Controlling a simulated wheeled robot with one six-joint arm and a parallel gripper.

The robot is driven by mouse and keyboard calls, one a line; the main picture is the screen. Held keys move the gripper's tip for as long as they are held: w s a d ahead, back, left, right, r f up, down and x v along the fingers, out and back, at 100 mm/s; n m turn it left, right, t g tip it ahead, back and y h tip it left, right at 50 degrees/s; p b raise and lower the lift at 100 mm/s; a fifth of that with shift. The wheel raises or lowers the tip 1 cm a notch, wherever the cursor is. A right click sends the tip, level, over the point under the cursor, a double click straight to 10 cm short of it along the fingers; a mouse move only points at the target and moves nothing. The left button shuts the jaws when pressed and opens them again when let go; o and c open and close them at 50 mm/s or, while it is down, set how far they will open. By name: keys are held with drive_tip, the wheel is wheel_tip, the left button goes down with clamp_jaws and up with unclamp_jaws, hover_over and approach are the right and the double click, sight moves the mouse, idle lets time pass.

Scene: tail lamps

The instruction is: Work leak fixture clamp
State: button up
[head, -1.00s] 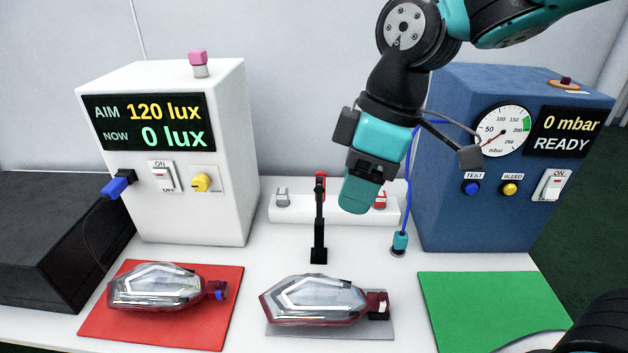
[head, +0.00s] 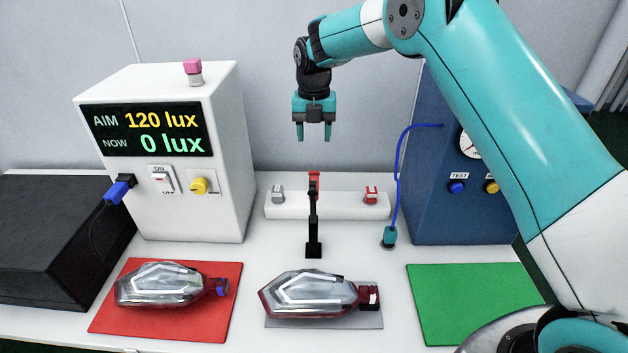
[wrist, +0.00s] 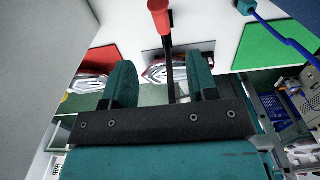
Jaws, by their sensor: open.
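The fixture clamp (head: 313,222) is a black upright lever with a red tip on a small black base. It stands behind a lamp (head: 312,293) on a grey mat (head: 345,322). My gripper (head: 313,138) is open and empty, pointing down, above the red tip in the head view with a gap between them. In the wrist view the clamp's red handle (wrist: 160,12) and black lever (wrist: 168,50) show beyond my gripper's spread fingers (wrist: 161,80). The lever lines up between the fingers, apart from both.
A white bar (head: 335,206) with a grey and a red piece lies behind the clamp. A blue tester (head: 432,215) with a blue hose (head: 399,165) stands right, partly hidden by my arm. A white lux box (head: 215,210) stands left. The green mat (head: 470,300) is empty; the red mat (head: 165,325) holds another lamp.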

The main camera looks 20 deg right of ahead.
sight(314, 176)
wheel_tip(314, 176, down, 15)
drive_tip(key=p, duration=0.4)
clamp_jaws()
